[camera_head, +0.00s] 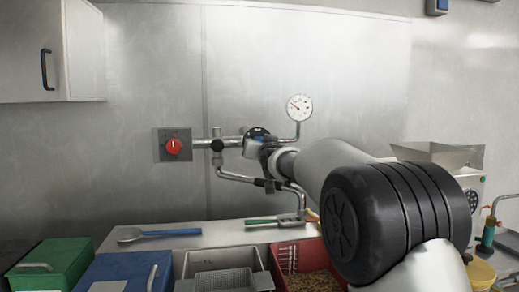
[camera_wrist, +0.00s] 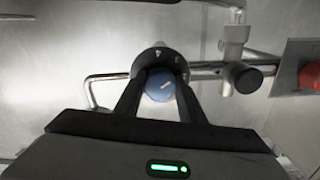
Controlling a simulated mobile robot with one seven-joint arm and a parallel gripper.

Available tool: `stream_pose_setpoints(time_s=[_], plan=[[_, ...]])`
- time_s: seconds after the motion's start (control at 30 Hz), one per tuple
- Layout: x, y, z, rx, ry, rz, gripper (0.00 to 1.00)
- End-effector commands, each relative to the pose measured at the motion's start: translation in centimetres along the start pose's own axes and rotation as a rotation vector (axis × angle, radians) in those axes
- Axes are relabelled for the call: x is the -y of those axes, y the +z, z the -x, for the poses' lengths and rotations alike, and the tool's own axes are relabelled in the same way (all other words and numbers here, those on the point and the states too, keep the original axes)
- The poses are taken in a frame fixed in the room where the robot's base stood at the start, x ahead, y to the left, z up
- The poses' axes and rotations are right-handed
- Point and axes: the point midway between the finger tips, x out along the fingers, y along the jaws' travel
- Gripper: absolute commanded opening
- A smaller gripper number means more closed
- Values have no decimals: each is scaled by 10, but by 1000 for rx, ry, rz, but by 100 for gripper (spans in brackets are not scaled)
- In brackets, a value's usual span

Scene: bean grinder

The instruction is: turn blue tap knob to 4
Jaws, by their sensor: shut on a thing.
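The blue tap knob (camera_wrist: 160,87) sits between my two dark fingers in the wrist view, with a pale mark on its face. A dark dial ring (camera_wrist: 160,56) with pale marks shows behind it; its numbers are too small to read. My gripper (camera_wrist: 161,78) is shut on the knob, one finger on each side. In the head view my gripper (camera_head: 264,144) is at the pipework on the steel wall, and my wrist and arm hide most of the knob. The dial's dark upper edge (camera_head: 257,131) shows above the gripper.
A red knob (camera_head: 174,146) on a grey plate is to the left. A round gauge (camera_head: 299,107) stands above right on a thin pipe. Below are a blue spoon (camera_head: 160,233), a green-handled tool (camera_head: 272,220) and bins, including a green one (camera_head: 50,262).

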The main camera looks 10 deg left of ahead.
Motion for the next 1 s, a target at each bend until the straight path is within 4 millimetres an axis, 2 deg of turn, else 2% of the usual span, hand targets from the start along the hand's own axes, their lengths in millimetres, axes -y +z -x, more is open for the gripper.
stream_pose_setpoints(time_s=[0.6, 1.0], plan=[[0, 0, 0, -3, 0, 576, 14], [0, -1, 0, -3, 0, 826, 14]])
